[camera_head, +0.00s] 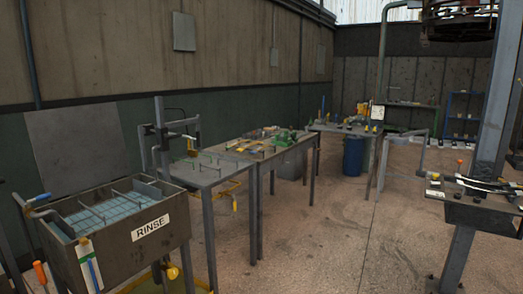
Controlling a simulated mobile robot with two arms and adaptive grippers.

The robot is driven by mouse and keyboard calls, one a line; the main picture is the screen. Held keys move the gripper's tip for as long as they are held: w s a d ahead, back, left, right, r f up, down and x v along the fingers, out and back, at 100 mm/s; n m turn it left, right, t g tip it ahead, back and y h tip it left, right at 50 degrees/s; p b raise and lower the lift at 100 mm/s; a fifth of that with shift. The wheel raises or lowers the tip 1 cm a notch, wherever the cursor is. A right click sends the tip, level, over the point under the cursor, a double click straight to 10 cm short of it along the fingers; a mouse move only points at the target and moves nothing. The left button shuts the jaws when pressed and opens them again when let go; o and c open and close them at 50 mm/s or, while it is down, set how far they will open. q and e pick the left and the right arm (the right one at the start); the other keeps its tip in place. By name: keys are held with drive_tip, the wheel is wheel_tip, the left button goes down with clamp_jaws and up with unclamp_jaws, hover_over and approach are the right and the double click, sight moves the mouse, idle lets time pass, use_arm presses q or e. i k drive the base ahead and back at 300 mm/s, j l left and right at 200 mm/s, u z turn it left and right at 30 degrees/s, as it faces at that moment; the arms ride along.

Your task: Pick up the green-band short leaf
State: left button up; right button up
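I cannot make out a green-band short leaf for certain at this distance. Several thin dark and pale strips (482,184) lie on the dark bench (480,213) at the right edge, but their bands are too small to tell. Small green items (284,137) show on the middle table (247,151) along the left wall; I cannot tell what they are. Neither of my grippers is in view.
A grey rinse tank (151,229) with a blue grid inside stands at the front left. Tables line the left wall towards a blue barrel (353,156). A thick grey post (492,110) rises at the right. The concrete floor (335,235) in the middle is clear.

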sight(231, 145)
drive_tip(key=i+l+z, duration=0.3)
drive_tip(key=i, duration=0.8)
drive_tip(key=i+z, duration=0.3)
drive_tip(key=i, duration=0.8)
drive_tip(key=i+l, duration=0.1)
drive_tip(key=i, duration=1.95)
drive_tip(key=i+l+u, duration=0.1)
drive_tip(key=i+u, duration=0.4)
drive_tip(key=i+l+u, duration=0.5)
drive_tip(key=i, duration=0.15)
drive_tip(key=i+l+u, duration=0.5)
